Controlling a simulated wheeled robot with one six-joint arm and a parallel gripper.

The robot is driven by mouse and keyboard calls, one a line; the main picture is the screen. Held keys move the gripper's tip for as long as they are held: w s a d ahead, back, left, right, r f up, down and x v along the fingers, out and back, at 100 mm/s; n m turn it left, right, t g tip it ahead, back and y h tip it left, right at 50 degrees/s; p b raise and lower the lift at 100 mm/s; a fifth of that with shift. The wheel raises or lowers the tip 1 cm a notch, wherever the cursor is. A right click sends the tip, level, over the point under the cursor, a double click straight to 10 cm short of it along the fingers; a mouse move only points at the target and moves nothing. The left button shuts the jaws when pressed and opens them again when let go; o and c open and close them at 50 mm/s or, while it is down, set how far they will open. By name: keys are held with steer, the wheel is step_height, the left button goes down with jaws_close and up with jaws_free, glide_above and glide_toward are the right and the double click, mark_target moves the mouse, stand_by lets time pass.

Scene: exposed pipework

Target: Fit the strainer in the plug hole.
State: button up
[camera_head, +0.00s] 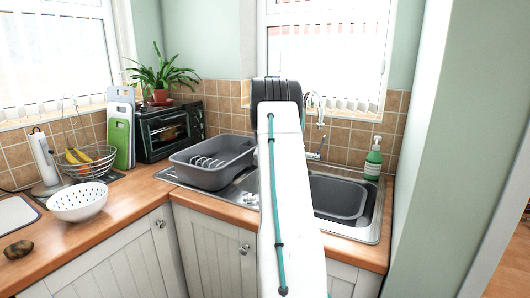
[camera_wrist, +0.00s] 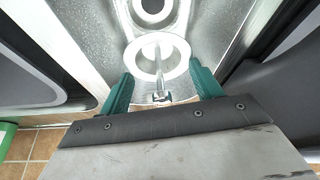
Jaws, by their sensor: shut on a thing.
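My gripper (camera_wrist: 160,70) has its two green fingers on either side of the strainer (camera_wrist: 158,62), touching or very close to its rim. The strainer is a pale round ring with a thin upright stem and a small knob at the near end. The plug hole (camera_wrist: 153,6) is a dark round opening with a pale rim, at the top edge of the wrist view. The strainer is apart from it, lower in the picture. In the head view my arm hides the gripper, strainer and plug hole.
A grey washing-up bowl (camera_head: 340,198) sits in the sink right of my arm. A grey dish rack (camera_head: 205,170) stands on the left. The tap (camera_head: 317,145) rises behind, and a green soap bottle (camera_head: 373,160) stands at the back right. A white colander (camera_head: 78,203) is far left.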

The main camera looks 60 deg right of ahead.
steer(key=shift+f, duration=5.7)
steer(key=shift+a+f, duration=0.1)
steer(key=shift+f, duration=0.05)
steer(key=o, duration=1.1)
steer(key=shift+s, duration=0.1)
steer(key=shift+c, duration=0.2)
steer(key=shift+a, duration=0.1)
steer(key=v, duration=0.8)
steer(key=shift+d, duration=0.25)
steer(key=shift+r, duration=0.2)
